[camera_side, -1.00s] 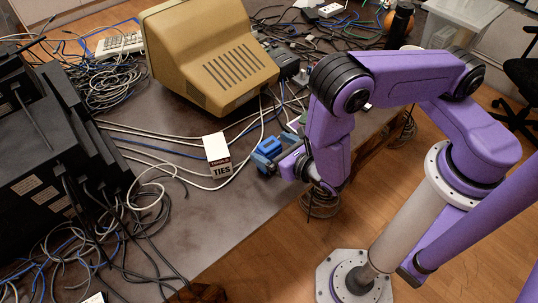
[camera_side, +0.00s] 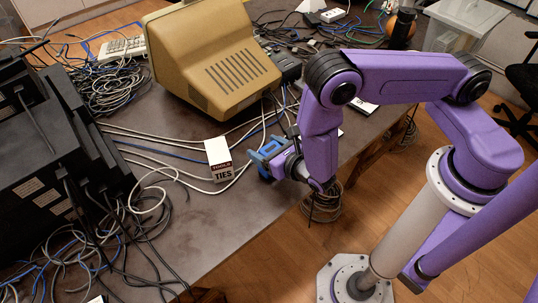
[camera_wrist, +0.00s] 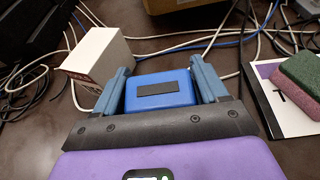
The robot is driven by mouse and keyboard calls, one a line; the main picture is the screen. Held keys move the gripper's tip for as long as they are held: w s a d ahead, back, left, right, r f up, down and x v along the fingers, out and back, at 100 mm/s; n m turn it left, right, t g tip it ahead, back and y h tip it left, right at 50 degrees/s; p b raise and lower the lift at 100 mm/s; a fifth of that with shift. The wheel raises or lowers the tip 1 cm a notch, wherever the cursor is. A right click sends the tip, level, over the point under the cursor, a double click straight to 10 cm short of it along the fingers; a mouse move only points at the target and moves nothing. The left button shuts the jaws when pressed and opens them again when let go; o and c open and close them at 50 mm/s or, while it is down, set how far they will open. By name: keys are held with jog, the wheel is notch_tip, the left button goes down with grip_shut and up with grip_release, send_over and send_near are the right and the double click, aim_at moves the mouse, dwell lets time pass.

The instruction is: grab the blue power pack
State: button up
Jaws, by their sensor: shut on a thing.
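The blue power pack (camera_wrist: 160,91), a small blue box with a dark strip on its face, lies between the two fingers of my gripper (camera_wrist: 159,76) in the wrist view. My gripper is shut on it, one blue-grey finger on each side. In the side view my gripper (camera_side: 266,158) is low at the table's right edge, and the power pack (camera_side: 271,149) is partly hidden by the fingers. I cannot tell whether the pack touches the table.
A white box marked TIES (camera_side: 219,160) stands just left of my gripper. A beige monitor (camera_side: 212,58) is behind, with cables (camera_side: 165,160) across the table. Black equipment (camera_side: 50,160) fills the left. A green and pink sponge (camera_wrist: 301,75) lies at right in the wrist view.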

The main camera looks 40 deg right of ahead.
jog(key=shift+r, duration=0.2)
jog(key=shift+r, duration=0.65)
jog(key=s+d+r, duration=0.2)
jog(key=s+r, duration=0.3)
jog(key=s, duration=0.1)
jog(key=s+d+r, duration=0.3)
jog(key=s+r, duration=0.3)
jog(key=shift+s+d+r, duration=0.2)
jog(key=shift+s+d, duration=0.1)
jog(key=shift+s, duration=0.1)
